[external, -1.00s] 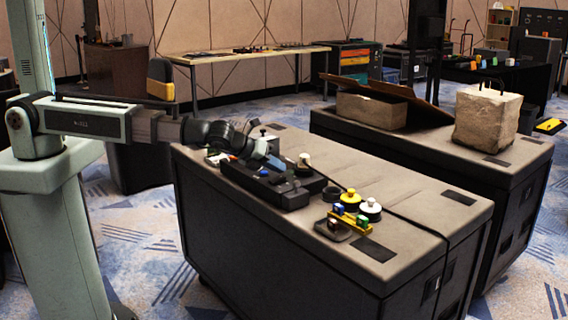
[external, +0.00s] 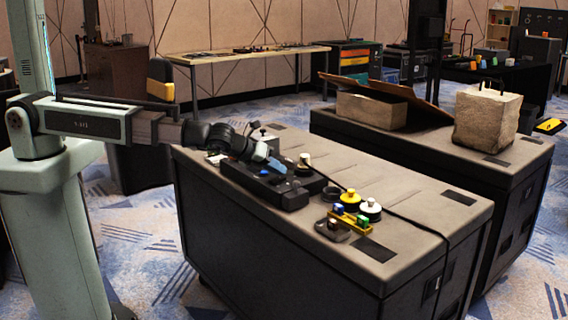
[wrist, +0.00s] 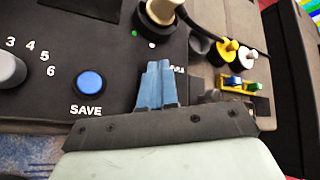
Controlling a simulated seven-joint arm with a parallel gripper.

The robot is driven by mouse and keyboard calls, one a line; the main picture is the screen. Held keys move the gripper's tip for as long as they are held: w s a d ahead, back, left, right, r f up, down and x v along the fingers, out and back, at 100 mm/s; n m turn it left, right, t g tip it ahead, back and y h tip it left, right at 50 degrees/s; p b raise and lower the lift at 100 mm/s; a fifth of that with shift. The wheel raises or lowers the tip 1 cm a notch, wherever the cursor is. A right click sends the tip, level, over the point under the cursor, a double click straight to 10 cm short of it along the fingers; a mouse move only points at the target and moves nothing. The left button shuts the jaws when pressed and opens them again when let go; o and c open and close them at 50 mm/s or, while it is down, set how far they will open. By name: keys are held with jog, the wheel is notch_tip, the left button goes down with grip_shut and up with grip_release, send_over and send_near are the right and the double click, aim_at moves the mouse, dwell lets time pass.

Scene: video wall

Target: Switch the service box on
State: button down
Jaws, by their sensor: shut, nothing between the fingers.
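The service box is a black panel (external: 292,195) on top of a grey-topped road case. In the wrist view its face (wrist: 110,50) carries a blue button marked SAVE (wrist: 90,80), a grey knob (wrist: 8,70) by the numbers 3 to 6, a small green light (wrist: 134,33) and a pale round plug or knob (wrist: 162,10). My gripper (wrist: 159,66) has its blue fingers together, empty, over the panel to the right of the SAVE button. They partly hide a white label there. In the external view my gripper (external: 276,164) is over the box; contact cannot be told.
To the right on the case stand a dark ring (external: 331,193), yellow (external: 351,198) and white (external: 371,208) round plugs, and a yellow block with coloured parts (external: 350,222). A black cable (external: 410,220) crosses the case top. A second case (external: 500,165) stands behind.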

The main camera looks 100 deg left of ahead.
aim_at(274, 179)
jog(key=shift+f, duration=0.15)
dwell(0.5)
jog(key=shift+d+r, duration=0.1)
jog(key=shift+r, duration=0.7)
jog(key=shift+s+d+r, duration=0.15)
jog(key=shift+s+r, duration=0.05)
jog(key=shift+r, duration=1.05)
jog(key=shift+s+d+r, duration=0.15)
jog(key=shift+r, duration=1.05)
